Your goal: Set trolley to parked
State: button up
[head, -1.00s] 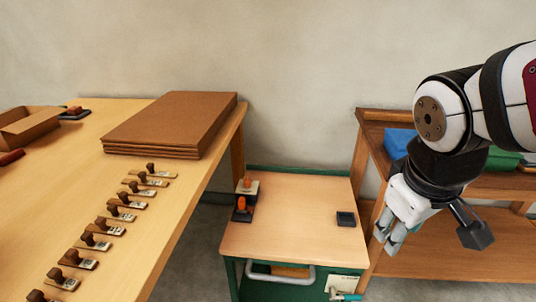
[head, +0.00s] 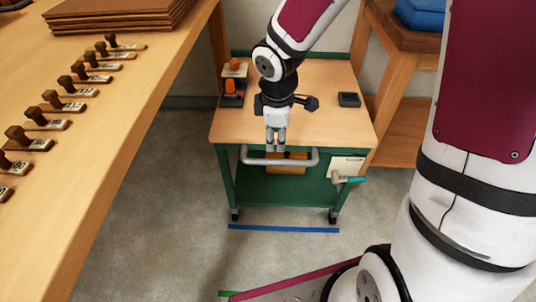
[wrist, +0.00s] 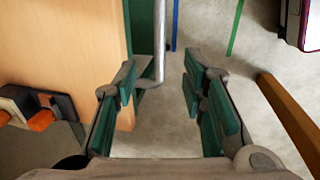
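The trolley (head: 325,122) has a pale wooden top on a green frame with wheels. Its grey bar handle (head: 252,161) runs along the near side. A teal lever (head: 352,180) sits by a white label at the front right. My gripper (head: 276,149) points down at the trolley's front edge, just above the handle in the head view. In the wrist view my gripper (wrist: 160,85) is open and empty. The handle (wrist: 159,45) shows beyond and between the fingers, nearer the left one. I cannot tell whether they touch.
A blue line (head: 284,229) lies on the floor in front of the trolley, and a green line (wrist: 236,28) farther out. A bench (head: 120,120) with several stamps stands left, a wooden table (head: 400,60) right. Orange-handled items (head: 231,87) and a dark block (head: 349,99) sit on the trolley.

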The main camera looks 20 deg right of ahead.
aim_at(275, 160)
jog(key=f+b, duration=0.2)
jog(key=f, duration=0.2)
jog(key=w+f+b, duration=0.1)
jog(key=f+b, duration=0.1)
jog(key=f, duration=0.2)
jog(key=w+f+b, duration=0.1)
jog(key=f+b, duration=0.2)
jog(key=f, duration=0.2)
jog(key=shift+w+d, duration=0.2)
jog(key=shift+d, duration=0.2)
jog(key=shift+c, duration=0.3)
jog(key=shift+r, duration=0.1)
grip_shut()
